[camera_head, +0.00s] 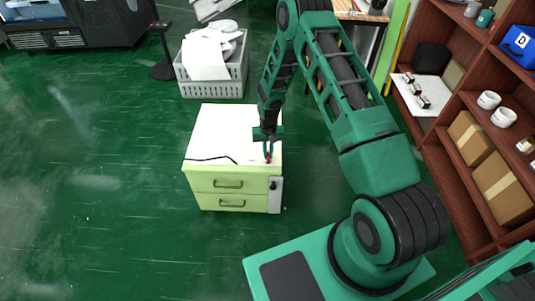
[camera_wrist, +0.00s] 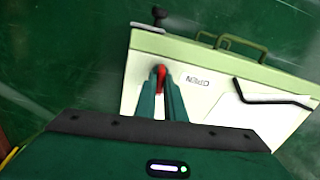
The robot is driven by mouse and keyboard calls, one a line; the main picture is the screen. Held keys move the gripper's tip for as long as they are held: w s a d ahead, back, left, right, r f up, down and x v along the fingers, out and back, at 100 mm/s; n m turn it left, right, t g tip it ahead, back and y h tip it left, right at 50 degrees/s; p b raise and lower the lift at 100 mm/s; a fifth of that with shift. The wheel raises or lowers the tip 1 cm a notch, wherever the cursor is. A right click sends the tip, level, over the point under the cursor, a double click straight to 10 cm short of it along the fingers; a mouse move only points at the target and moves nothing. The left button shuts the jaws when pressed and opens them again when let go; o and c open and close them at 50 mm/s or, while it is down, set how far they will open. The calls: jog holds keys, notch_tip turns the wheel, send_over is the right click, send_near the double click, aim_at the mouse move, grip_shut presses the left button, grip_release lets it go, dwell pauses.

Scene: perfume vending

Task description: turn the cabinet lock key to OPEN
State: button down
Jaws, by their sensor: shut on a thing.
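The pale green cabinet (camera_head: 192,150) stands on the floor, with two drawers facing my body camera. The red key (camera_wrist: 161,72) is at its top surface, near the front edge. My gripper (camera_head: 268,150) points down over the right part of the top. In the wrist view my gripper (camera_wrist: 161,88) is shut on the key, one finger on each side. The printed word OPEN (camera_wrist: 194,81) lies on the top to the right of the key and reads upside down. The lower part of the key and its lock are hidden by the fingers.
A black knob (camera_head: 273,185) sits on the cabinet's front right strip. A bent black rod (camera_wrist: 270,99) lies on the top. A grey crate of white items (camera_head: 212,88) stands behind. Shelves (camera_head: 455,150) line the right. The floor at left is clear.

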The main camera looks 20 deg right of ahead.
aim_at(268, 154)
jog(key=n, duration=0.8)
jog(key=shift+n, duration=0.4)
jog(key=n, duration=0.4)
jog(key=shift+n, duration=1.9)
jog(key=shift+d, duration=0.1)
jog(key=c, duration=1.8)
grip_release()
jog(key=shift+c, duration=0.2)
notch_tip(268, 154, up, 11)
jog(key=shift+f, duration=0.15)
